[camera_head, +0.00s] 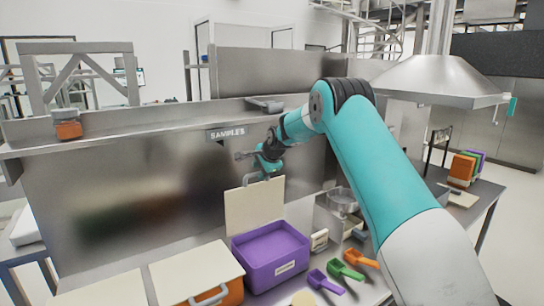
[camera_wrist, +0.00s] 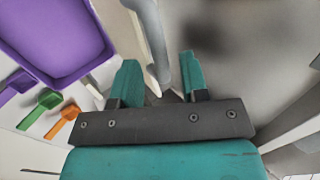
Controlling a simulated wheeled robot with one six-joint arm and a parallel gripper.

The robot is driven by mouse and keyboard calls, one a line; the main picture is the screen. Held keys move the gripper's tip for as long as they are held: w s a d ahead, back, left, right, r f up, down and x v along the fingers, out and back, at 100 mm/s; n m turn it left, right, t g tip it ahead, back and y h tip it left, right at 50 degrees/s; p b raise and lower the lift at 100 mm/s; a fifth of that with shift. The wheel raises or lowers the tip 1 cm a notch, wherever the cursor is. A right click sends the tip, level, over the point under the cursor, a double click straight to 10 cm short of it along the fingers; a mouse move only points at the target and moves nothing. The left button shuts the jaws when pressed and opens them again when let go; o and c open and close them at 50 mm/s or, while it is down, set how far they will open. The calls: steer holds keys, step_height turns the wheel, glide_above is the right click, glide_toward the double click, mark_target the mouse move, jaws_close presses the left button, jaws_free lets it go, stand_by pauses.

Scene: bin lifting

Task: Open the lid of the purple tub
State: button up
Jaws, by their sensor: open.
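The purple tub (camera_head: 272,272) stands on the steel bench in the head view. Its cream lid (camera_head: 254,208) stands up nearly vertical along the tub's back edge, so the tub is open and its purple inside shows. My gripper (camera_head: 264,176) is at the top edge of the raised lid. In the wrist view, the fingers of my gripper (camera_wrist: 161,72) are apart, with a grey handle (camera_wrist: 160,45) and the lid's edge beyond and between them. I cannot tell whether they touch. The purple tub (camera_wrist: 55,38) also shows at upper left there.
Left of the tub stands an orange tub (camera_head: 232,292) with its cream lid down, beside another cream lid. Green (camera_head: 345,270), orange (camera_head: 360,258) and purple (camera_head: 325,282) scoops lie right of the tub. A steel back panel (camera_head: 120,190) rises close behind my gripper.

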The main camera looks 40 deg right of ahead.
steer(key=b+v, duration=0.4)
steer(key=v, duration=1)
steer(key=shift+s+r+b, duration=0.15)
steer(key=shift+s+b, duration=0.05)
steer(key=shift+b, duration=0.1)
steer(key=s+a+f+n+g+y+b, duration=0.1)
steer(key=s+a+f+n+y, duration=0.1)
steer(key=s+a+n, duration=0.65)
steer(key=s+a+f+n+g+y+b, duration=0.1)
steer(key=s+a+f+n+g, duration=0.2)
steer(key=a, duration=1)
steer(key=s+a+f+n+g, duration=0.1)
steer(key=s+a+n, duration=0.3)
steer(key=s, duration=0.5)
steer(key=s+a+f+n+g+y+b, duration=0.1)
steer(key=s+a+f+n, duration=0.2)
steer(key=s, duration=0.6)
steer(key=s+a+f+n+g+b, duration=0.1)
steer(key=s+a+f+n, duration=0.2)
steer(key=s+n, duration=0.4)
steer(key=s+a, duration=0.1)
steer(key=s, duration=0.1)
steer(key=shift+s+a+f+g+y, duration=0.25)
steer(key=shift+s+a+g+y, duration=0.05)
steer(key=shift+g, duration=0.1)
steer(key=shift+d, duration=0.1)
